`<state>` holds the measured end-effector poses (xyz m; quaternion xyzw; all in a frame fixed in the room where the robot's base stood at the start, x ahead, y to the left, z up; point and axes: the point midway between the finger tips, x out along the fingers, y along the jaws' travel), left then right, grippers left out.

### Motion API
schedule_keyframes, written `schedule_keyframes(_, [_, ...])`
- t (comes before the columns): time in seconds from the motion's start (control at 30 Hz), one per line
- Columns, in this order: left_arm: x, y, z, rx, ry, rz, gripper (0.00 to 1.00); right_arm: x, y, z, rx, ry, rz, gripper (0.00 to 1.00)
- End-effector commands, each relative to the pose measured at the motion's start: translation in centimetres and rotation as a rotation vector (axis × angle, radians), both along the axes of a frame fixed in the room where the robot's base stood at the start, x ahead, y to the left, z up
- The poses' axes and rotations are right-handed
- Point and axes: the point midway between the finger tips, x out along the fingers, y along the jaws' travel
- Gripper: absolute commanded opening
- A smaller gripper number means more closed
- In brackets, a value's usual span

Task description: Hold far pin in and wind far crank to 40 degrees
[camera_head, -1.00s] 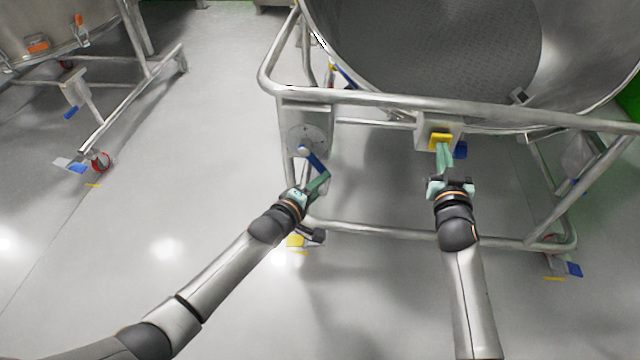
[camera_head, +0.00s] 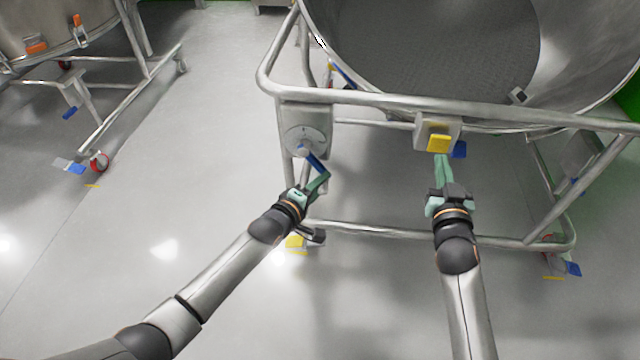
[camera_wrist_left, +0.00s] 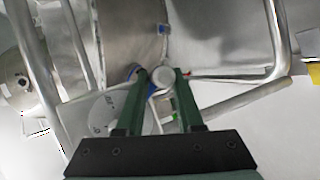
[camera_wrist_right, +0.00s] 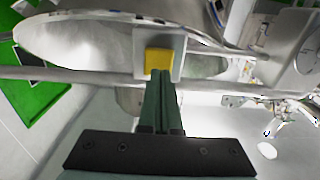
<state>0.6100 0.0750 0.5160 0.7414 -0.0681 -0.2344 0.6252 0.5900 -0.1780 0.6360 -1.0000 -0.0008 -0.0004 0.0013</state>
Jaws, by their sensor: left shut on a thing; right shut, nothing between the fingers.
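A crank with a blue arm (camera_head: 316,162) sits on a round grey dial plate (camera_head: 303,137) on the frame's left post. The arm slopes down to the right. My left gripper (camera_head: 321,184) is shut at the arm's lower end; in the left wrist view its fingers straddle a pale round knob (camera_wrist_left: 163,76). A yellow pin block (camera_head: 439,143) is on a grey bracket on the frame's upper rail. My right gripper (camera_head: 442,160) is shut and empty, its tips just below or at the block's lower edge. In the right wrist view the tips overlap the yellow block's (camera_wrist_right: 158,59) lower edge; contact cannot be told.
A large steel vessel (camera_head: 430,60) rests in the tubular frame behind the upper rail (camera_head: 370,98). A blue tab (camera_head: 459,149) is right of the yellow block. Another wheeled frame (camera_head: 120,110) stands left, with open floor between.

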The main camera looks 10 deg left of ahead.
Motion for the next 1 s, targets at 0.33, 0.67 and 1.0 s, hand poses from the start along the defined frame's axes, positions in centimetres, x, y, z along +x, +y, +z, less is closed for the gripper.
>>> schedule_keyframes(0.33, [-0.3, -0.6, -0.3, -0.003, 0.009, -0.009, 0.0, -2.8, -0.2, -0.1, -0.002, 0.001, -0.002, 0.0])
schedule_keyframes(0.67, [-0.3, -0.6, -0.3, -0.003, 0.009, -0.009, 0.0, -4.1, -0.2, 0.0, -0.003, 0.001, -0.002, 0.0])
schedule_keyframes(1.0, [-0.3, -0.6, -0.3, -0.003, 0.009, -0.009, 0.0, -4.1, -0.2, 0.0, -0.003, 0.0, -0.002, 0.0])
